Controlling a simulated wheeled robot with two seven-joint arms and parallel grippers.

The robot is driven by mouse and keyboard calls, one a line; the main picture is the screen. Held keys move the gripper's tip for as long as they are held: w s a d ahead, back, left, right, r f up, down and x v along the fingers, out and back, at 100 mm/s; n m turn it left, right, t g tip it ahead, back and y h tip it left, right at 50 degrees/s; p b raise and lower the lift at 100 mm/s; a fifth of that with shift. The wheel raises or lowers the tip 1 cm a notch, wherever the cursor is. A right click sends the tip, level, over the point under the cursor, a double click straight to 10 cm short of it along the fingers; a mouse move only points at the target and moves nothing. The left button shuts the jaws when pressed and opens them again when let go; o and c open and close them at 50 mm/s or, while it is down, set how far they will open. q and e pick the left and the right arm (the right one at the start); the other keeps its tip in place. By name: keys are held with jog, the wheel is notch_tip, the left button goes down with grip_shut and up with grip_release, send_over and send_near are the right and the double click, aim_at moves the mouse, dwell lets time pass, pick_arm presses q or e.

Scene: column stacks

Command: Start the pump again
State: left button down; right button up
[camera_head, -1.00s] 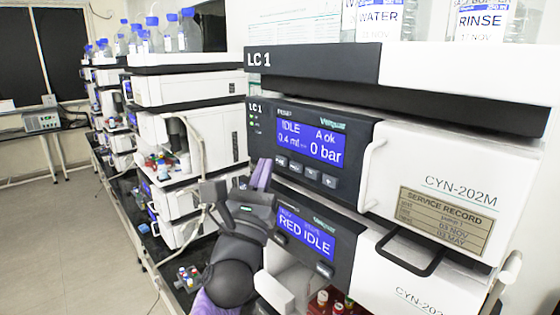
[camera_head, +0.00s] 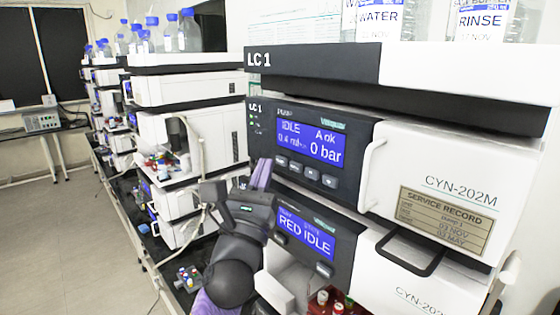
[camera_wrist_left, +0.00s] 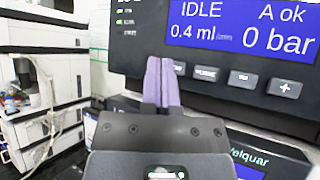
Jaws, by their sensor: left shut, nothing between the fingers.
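The pump (camera_head: 400,160) is the upper module of the LC 1 stack, with a dark front panel. Its blue display (camera_head: 310,143) reads IDLE, A ok, 0.4 ml/min and 0 bar. A row of dark buttons (camera_head: 312,174) lies under the display. The buttons also show in the left wrist view (camera_wrist_left: 243,79), where the leftmost is partly hidden by my fingers. My left gripper (camera_head: 263,170) is shut and empty, its purple fingertips (camera_wrist_left: 160,72) just left of and below the button row. I cannot tell whether they touch the panel. My right gripper is out of view.
A white handle (camera_head: 371,172) stands out from the pump's front. WATER (camera_head: 378,20) and RINSE (camera_head: 482,22) bottles stand on top. More stacks (camera_head: 190,90) line the bench to the left.

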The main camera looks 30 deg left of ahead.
pick_arm(q)
jog(key=shift+w, duration=0.1)
jog(key=shift+w+d, duration=0.15)
jog(key=shift+w, duration=0.15)
jog(key=shift+w+d, duration=0.15)
jog(key=shift+w, duration=0.2)
dwell(0.5)
jog(key=shift+s, duration=0.15)
jog(key=shift+s+a, duration=0.3)
jog(key=shift+s, duration=0.3)
jog(key=s, duration=0.1)
jog(key=s+a, duration=0.1)
jog(key=s, duration=0.1)
jog(key=s+a+p, duration=0.1)
jog(key=shift+s, duration=0.35)
